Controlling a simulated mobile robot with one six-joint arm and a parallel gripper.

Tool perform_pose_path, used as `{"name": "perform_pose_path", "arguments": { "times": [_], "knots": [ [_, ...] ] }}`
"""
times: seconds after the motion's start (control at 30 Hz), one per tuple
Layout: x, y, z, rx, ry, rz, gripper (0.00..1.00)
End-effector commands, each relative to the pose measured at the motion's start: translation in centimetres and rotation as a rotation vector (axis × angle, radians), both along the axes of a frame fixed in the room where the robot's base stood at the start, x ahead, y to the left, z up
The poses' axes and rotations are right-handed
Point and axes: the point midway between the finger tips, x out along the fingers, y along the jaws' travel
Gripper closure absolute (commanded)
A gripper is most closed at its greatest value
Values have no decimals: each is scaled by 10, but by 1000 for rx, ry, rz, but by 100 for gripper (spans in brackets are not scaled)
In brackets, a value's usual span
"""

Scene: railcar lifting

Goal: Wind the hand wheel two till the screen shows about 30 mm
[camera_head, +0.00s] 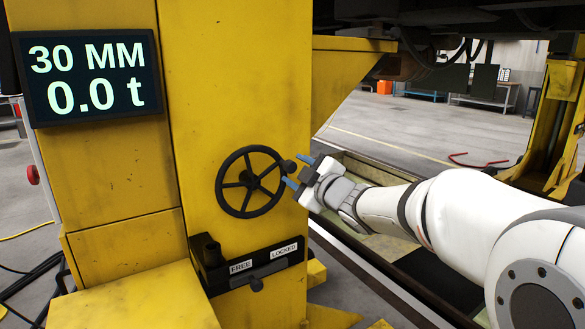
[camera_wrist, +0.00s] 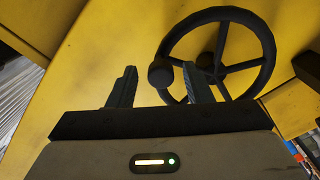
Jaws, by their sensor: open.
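The black hand wheel (camera_head: 238,198) with spokes is mounted on the yellow jack column. Its round knob (camera_head: 289,166) stands at the rim's right side. The screen (camera_head: 88,76) reads 30 MM and 0.0 t. My gripper (camera_head: 299,172) is open beside the wheel's right rim, its two blue-tipped fingers on either side of the knob in the head view. In the wrist view the hand wheel (camera_wrist: 264,40) is at upper right, and the knob (camera_wrist: 160,73) appears between the fingers of my gripper (camera_wrist: 160,88). I cannot tell whether the fingers touch the knob.
Below the wheel a black lever plate (camera_head: 256,265) carries FREE and LOCKED labels, its small lever near the middle. A red button (camera_head: 33,174) is on the left. A pit with rails runs under my arm, and the railcar underside (camera_head: 440,22) is overhead.

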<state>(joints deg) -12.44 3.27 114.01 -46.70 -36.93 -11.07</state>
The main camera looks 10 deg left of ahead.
Motion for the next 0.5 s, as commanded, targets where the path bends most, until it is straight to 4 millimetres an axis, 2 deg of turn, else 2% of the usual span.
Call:
{"name": "perform_pose_path", "arguments": {
  "times": [0.1,0.23,0.5],
  "knots": [
    [-17,-15,2,2,-1,-3,55],
    [-31,-26,2,0,-1,-2,55],
    [-39,-31,0,0,-1,-1,55]
  ]
}}
